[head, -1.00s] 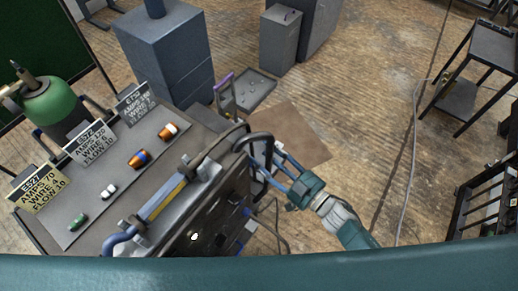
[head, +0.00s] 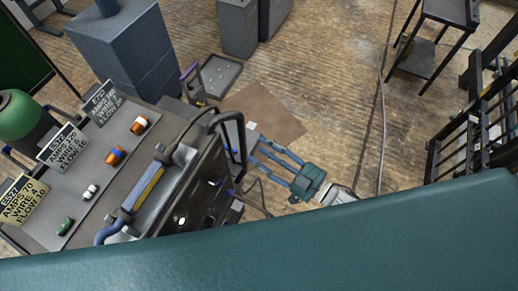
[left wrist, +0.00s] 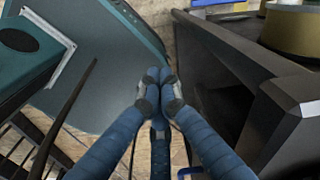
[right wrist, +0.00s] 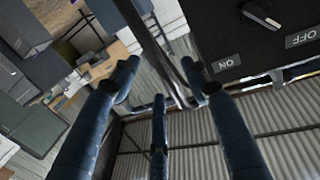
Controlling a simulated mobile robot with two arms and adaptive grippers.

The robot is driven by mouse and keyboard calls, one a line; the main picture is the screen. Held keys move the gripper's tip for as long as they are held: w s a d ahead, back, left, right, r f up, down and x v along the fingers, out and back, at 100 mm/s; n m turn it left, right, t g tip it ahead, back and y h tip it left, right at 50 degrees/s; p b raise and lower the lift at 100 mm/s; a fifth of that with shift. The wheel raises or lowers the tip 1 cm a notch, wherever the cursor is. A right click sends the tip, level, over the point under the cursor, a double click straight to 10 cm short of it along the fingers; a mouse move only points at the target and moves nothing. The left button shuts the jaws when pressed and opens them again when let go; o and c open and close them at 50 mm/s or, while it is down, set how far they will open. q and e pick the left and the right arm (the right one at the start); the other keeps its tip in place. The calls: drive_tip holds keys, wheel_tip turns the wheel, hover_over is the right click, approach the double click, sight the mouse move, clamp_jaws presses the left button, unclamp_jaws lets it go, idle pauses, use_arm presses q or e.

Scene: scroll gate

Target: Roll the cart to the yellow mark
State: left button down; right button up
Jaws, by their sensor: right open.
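The wheeled welding machine, which looks like the cart, has a dark panel (head: 197,190) and stands left of centre in the head view. Its dark looped handle (head: 240,137) faces my right gripper (head: 254,146). In the right wrist view, a metal bar (right wrist: 172,68) runs between the spread fingers of my right gripper (right wrist: 163,64); I cannot tell whether they touch it. My left gripper (left wrist: 158,83) is shut and empty, fingertips together, beside a dark housing (left wrist: 225,55) in the left wrist view. It is hidden in the head view. I see no yellow floor mark.
A small tray trolley (head: 222,75) with a purple handle stands behind the machine. Grey cabinets (head: 118,50) are at the back. A dark side table (head: 445,12) and black racks (head: 480,120) stand right. A cable (head: 381,130) crosses otherwise open wooden floor.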

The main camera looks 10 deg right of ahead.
use_arm(q)
drive_tip(key=shift+w+d+r, duration=0.2)
drive_tip(key=shift+w+d, duration=0.05)
drive_tip(key=shift+w, duration=0.4)
use_arm(e)
drive_tip(key=v, duration=1.2)
drive_tip(key=shift+s+d, duration=0.25)
drive_tip(key=shift+s, duration=0.05)
